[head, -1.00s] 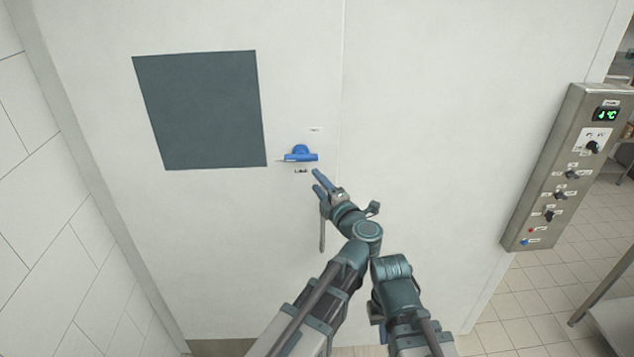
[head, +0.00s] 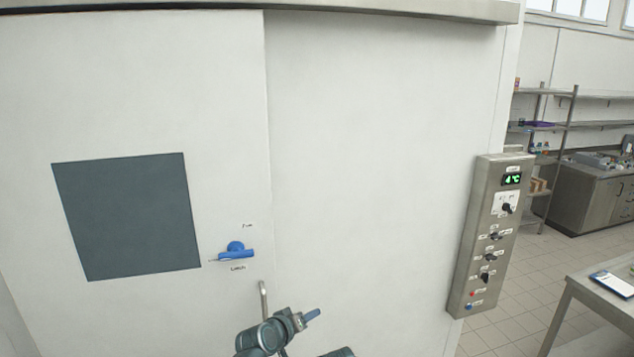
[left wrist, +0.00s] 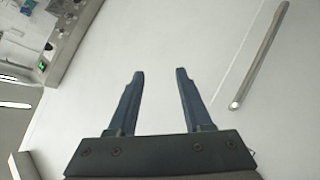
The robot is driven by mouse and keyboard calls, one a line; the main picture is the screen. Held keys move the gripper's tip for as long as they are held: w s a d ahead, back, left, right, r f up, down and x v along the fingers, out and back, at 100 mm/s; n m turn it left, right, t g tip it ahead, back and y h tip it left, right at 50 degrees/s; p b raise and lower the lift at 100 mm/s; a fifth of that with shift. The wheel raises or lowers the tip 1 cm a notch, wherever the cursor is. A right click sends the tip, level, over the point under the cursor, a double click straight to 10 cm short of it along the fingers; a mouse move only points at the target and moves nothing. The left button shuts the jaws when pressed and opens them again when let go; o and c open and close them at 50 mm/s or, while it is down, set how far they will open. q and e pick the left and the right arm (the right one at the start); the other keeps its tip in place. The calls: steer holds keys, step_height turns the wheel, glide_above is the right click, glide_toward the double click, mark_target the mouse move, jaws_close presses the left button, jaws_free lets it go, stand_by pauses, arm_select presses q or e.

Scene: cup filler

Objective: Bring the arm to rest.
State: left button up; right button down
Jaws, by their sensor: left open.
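My left gripper (head: 312,315) shows at the bottom of the head view, in front of the pale door, below and right of the blue latch handle (head: 236,250). In the left wrist view its two blue fingers (left wrist: 158,85) are apart with nothing between them. A metal bar handle (head: 263,301) stands on the door just left of the gripper; it also shows in the left wrist view (left wrist: 262,52), right of the fingers and apart from them. My right gripper is not in view.
A steel control panel (head: 490,236) with knobs and a green "4 °C" display is on the wall at right. Beyond it are a steel table (head: 590,292), shelves (head: 590,97) and a counter (head: 590,195). A dark grey panel (head: 127,217) is on the door. Tiled floor lies open at right.

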arm_select(q)
steer(key=s+a+f+m+g+y+b, duration=0.1)
steer(key=s+a+f+g+y, duration=0.2)
steer(key=s+a+f+g, duration=0.35)
steer(key=s+a+f+m+g+y+b, duration=0.1)
steer(key=s+a+f+m+g+y, duration=0.2)
steer(key=s+a+f, duration=0.65)
steer(key=s+d+f+m+g+b, duration=0.1)
steer(key=s+d+f+b, duration=0.3)
steer(key=d+f+b, duration=0.2)
steer(key=s+d+f+m+b, duration=0.1)
steer(key=s+d+f+b, duration=0.2)
steer(key=d+f+b, duration=0.4)
steer(key=b, duration=0.3)
steer(key=shift+s+f+g+y, duration=0.35)
steer(key=shift+s+f+y, duration=0.05)
